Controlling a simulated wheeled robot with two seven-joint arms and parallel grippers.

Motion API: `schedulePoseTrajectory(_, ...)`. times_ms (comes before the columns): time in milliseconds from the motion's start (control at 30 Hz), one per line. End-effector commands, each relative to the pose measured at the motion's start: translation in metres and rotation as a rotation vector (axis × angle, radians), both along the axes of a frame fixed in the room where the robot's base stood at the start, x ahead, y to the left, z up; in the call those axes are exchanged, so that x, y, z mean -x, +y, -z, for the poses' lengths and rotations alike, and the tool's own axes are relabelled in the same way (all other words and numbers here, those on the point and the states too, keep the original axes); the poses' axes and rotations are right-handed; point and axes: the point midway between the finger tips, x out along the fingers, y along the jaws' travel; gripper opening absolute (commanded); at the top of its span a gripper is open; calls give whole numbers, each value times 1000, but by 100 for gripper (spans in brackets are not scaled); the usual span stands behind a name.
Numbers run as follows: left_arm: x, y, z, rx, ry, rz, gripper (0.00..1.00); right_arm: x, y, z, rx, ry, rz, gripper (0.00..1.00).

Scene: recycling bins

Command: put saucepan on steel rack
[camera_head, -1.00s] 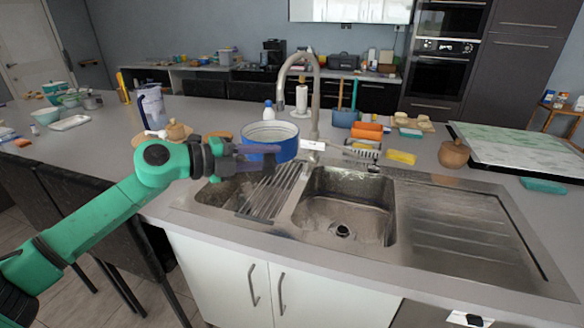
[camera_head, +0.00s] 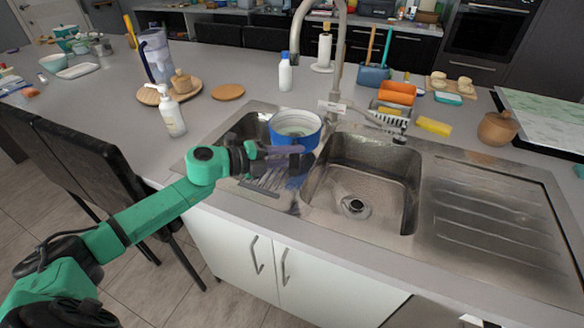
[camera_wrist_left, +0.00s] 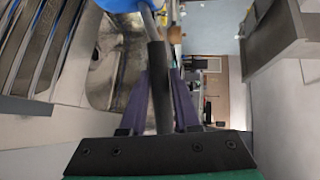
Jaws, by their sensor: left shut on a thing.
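The saucepan (camera_head: 308,140), blue outside and pale inside, is upright over the left sink basin, beside the tap. My left gripper (camera_head: 298,160) is in front of it, shut on its dark handle; the handle (camera_wrist_left: 159,85) runs between the purple fingers in the left wrist view, with the blue pan (camera_wrist_left: 118,4) at the top edge. The steel rack (camera_head: 268,180) lies across the left basin, partly hidden by my gripper; its bars also show at the left of the left wrist view (camera_wrist_left: 40,50). I cannot tell whether the pan touches the rack. My right gripper is not in view.
The tall tap (camera_head: 338,60) stands just behind the saucepan. A white bottle (camera_head: 285,75) and a soap dispenser (camera_head: 171,115) stand on the counter. The right basin (camera_head: 362,180) is empty. A sponge caddy and yellow sponge (camera_head: 434,126) sit behind it.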

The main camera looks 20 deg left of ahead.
Motion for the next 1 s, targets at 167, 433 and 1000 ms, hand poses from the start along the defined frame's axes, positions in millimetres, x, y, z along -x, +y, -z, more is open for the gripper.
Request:
schedulePoseTrajectory(167, 0, 0, 31, 4, 0, -3, 0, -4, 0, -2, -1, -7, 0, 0)
schedulePoseTrajectory(433, 0, 0, 43, -1, -4, 0, 0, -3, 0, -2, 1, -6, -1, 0)
schedulePoseTrajectory(1000, 10, 11, 45, -1, 3, -2, 60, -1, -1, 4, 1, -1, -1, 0)
